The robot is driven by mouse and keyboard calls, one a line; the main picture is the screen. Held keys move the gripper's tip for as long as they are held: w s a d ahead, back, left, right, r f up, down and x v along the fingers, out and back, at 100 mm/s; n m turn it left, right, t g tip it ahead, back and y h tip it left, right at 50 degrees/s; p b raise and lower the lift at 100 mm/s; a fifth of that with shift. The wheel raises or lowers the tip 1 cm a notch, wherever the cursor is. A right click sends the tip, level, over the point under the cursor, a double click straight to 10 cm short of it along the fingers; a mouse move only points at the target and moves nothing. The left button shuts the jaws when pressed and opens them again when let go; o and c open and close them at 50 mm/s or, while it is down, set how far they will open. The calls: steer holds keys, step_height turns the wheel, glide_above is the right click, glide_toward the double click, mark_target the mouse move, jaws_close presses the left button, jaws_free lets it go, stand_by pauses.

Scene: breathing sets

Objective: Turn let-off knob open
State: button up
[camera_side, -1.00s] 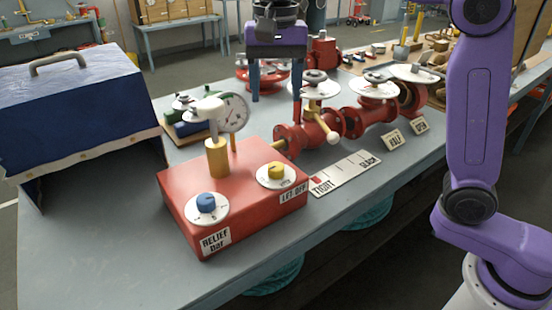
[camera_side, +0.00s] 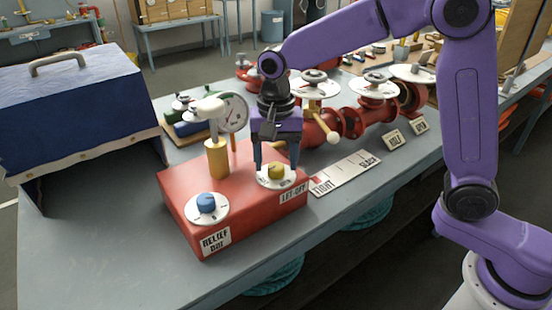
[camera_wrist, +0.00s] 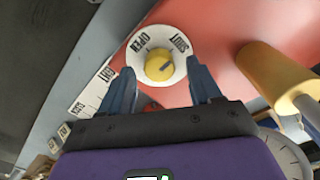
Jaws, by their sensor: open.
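The let-off knob (camera_side: 276,169) is a small yellow knob on a round white dial plate (camera_side: 263,183), on top of a red box (camera_side: 180,181) near the "LET OFF" label (camera_side: 293,193). My gripper (camera_side: 276,166) points down with its blue fingers open around the knob's position in the side view. In the wrist view the yellow knob (camera_wrist: 159,65) sits ahead of the open fingers (camera_wrist: 163,80), with a gap on both sides. Its dial reads "OPEN" and "SHUT", and a dark pointer mark on the knob is turned toward the SHUT side.
A blue relief knob (camera_side: 206,202) sits on the box's near corner. Red pipework with white handwheels (camera_side: 374,88) lies to the right. A blue covered case (camera_side: 70,105) stands at left.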

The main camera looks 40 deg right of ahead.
steer(key=shift+f, duration=0.25)
steer(key=c, duration=1)
steer(key=shift+c, duration=0.2)
